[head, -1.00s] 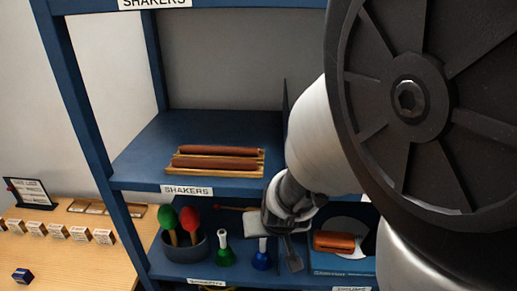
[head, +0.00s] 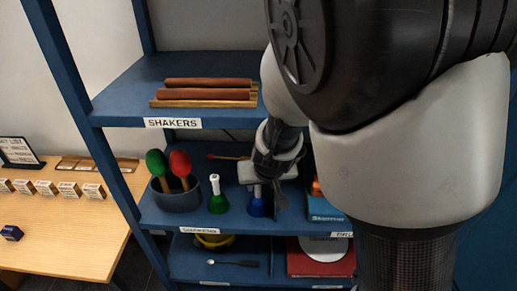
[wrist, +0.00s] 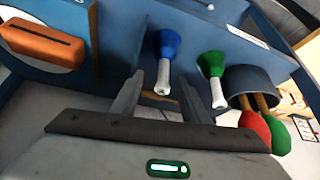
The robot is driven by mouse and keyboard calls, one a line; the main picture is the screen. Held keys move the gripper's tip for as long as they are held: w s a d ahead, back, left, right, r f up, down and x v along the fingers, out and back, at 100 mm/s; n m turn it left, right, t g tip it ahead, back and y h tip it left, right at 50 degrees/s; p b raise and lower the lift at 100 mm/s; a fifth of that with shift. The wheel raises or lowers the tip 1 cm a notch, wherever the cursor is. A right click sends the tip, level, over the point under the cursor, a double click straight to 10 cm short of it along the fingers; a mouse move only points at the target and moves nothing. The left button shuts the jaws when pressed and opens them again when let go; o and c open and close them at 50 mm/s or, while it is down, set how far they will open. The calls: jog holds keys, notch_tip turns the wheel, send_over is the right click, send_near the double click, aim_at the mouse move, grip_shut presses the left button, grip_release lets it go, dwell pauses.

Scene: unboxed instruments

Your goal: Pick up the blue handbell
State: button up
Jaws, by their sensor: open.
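The blue handbell (head: 256,207) stands upright on the middle shelf, just right of the green handbell (head: 218,204). My gripper (head: 270,188) is in front of it in the head view and hides part of its handle. In the wrist view, which is turned over, the blue handbell (wrist: 167,45) has its white handle pointing toward the open space between my gripper's fingers (wrist: 161,96). The fingers are apart with nothing held between them. I cannot tell whether they touch the handle. The green handbell (wrist: 211,66) is outside the fingers, close to the right one.
A blue-grey pot (head: 174,198) holds a red and a green maraca left of the bells. An orange block (wrist: 42,44) in a blue box (head: 325,208) stands on the other side. The upper shelf (head: 118,96) lies above, and a wooden table (head: 75,225) is at left.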

aim_at(258, 196)
jog(key=b+x, duration=0.2)
jog(key=x, duration=0.1)
jog(key=b+x, duration=0.1)
jog(key=x, duration=0.1)
jog(key=shift+w+a+f, duration=0.1)
jog(key=shift+w+a, duration=0.05)
jog(key=shift+a, duration=0.15)
grip_shut()
